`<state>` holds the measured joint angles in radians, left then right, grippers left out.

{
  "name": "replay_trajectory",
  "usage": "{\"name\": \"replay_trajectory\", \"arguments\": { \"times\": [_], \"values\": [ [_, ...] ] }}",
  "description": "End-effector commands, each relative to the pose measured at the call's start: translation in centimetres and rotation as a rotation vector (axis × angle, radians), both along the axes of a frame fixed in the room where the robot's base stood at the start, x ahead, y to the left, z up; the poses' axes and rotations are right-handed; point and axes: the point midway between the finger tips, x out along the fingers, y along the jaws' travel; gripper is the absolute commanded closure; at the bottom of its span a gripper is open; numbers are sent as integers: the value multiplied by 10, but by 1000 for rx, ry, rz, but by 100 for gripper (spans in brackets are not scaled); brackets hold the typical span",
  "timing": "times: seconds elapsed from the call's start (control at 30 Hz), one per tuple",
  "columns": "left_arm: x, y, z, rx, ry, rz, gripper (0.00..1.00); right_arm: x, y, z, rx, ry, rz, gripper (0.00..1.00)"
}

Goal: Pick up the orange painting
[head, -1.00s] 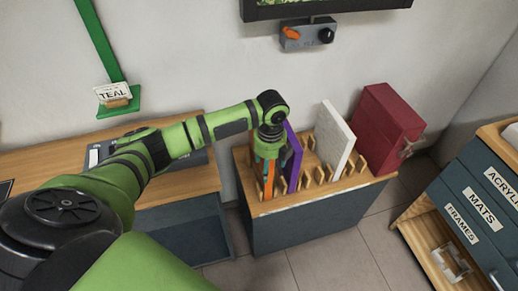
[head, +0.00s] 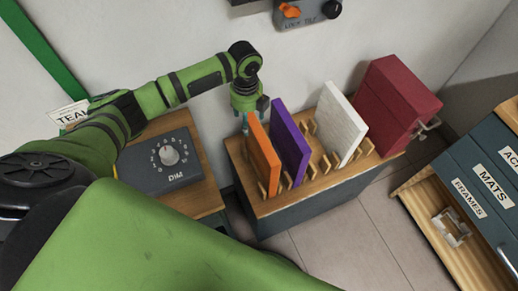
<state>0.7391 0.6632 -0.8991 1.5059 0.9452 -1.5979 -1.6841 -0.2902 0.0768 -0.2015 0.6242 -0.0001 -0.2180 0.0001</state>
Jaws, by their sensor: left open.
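The orange painting (head: 263,155) stands on edge in the wooden slotted rack (head: 270,207), leftmost in the row. A purple painting (head: 290,142) and a white one (head: 340,125) stand to its right in the same rack. My left gripper (head: 246,118) points down just behind and left of the orange painting's top, by the wall. Its fingers are partly hidden by the painting, and I cannot tell whether they touch it. My right gripper is not in view.
A dark red box (head: 394,105) stands at the rack's right end. A dimmer box (head: 163,160) sits on the wooden counter at left. A labelled drawer cabinet (head: 485,185) stands at right. A control box (head: 303,12) is on the wall above.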

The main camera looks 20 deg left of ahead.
Motion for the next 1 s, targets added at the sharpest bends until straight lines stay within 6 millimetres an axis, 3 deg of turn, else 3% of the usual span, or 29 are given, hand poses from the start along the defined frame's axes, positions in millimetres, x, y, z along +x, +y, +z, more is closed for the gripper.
{"name": "replay_trajectory", "arguments": {
  "times": [0.2, 0.4, 0.7, 0.87, 0.9, 1.0],
  "values": [
    [-1, -1, -28, -1, 3, 0, 29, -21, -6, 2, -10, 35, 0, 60],
    [0, 0, -55, -1, 1, -1, 29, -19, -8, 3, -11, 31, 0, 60],
    [0, 0, -59, 0, -1, -2, 29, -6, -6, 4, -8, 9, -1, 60],
    [0, 0, -59, 0, -1, -2, 93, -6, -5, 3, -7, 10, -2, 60],
    [0, 0, -59, 0, -1, -2, 100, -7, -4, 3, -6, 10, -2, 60],
    [0, 0, -59, 0, -1, -2, 100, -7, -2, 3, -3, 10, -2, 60]
  ]
}}
